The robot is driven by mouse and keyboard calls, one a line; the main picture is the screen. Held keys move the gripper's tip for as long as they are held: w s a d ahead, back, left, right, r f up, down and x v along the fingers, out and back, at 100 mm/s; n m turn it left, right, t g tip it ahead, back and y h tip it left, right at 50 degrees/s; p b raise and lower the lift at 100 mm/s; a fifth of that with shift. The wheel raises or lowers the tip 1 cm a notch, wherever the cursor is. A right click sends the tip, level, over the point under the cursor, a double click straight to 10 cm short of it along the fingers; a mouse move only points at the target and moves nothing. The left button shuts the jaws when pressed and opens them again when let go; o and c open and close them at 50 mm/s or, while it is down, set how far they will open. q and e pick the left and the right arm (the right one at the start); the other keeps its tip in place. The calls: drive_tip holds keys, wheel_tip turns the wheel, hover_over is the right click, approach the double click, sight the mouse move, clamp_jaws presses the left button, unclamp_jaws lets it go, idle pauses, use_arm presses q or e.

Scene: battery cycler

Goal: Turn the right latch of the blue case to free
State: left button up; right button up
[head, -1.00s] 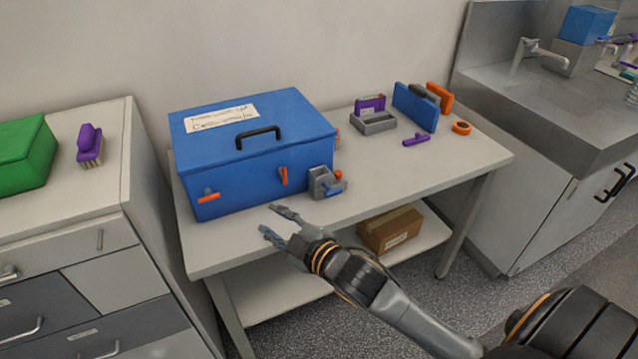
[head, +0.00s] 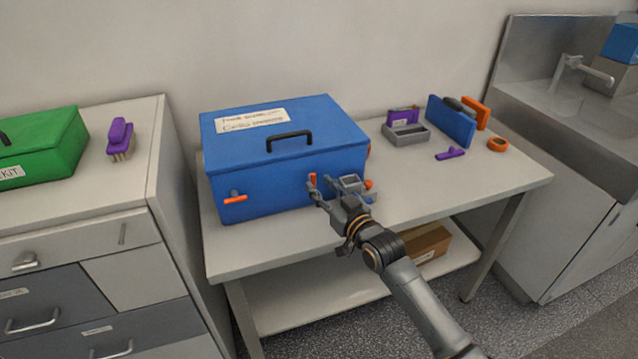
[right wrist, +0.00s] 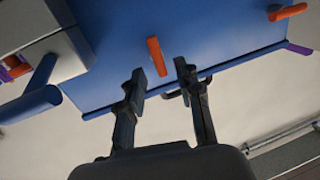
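The blue case (head: 265,185) stands shut on the table, with a black handle on its lid. Its right latch (head: 312,179) is an orange bar standing roughly upright on the front face. Its left latch (head: 235,199) is an orange bar lying about level. My right gripper (head: 321,188) is open and empty in front of the right latch. In the right wrist view the right latch (right wrist: 157,56) shows between and just beyond the fingertips (right wrist: 162,71); I cannot tell whether they touch it. My left gripper is not in view.
A small grey device (head: 350,182) with an orange knob and blue part sits just right of the gripper, partly hidden by it. The front left table edge is clear.

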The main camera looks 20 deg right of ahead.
drive_tip(key=shift+x, duration=1)
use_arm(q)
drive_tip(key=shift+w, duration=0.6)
use_arm(e)
drive_tip(key=shift+s, duration=0.1)
clamp_jaws()
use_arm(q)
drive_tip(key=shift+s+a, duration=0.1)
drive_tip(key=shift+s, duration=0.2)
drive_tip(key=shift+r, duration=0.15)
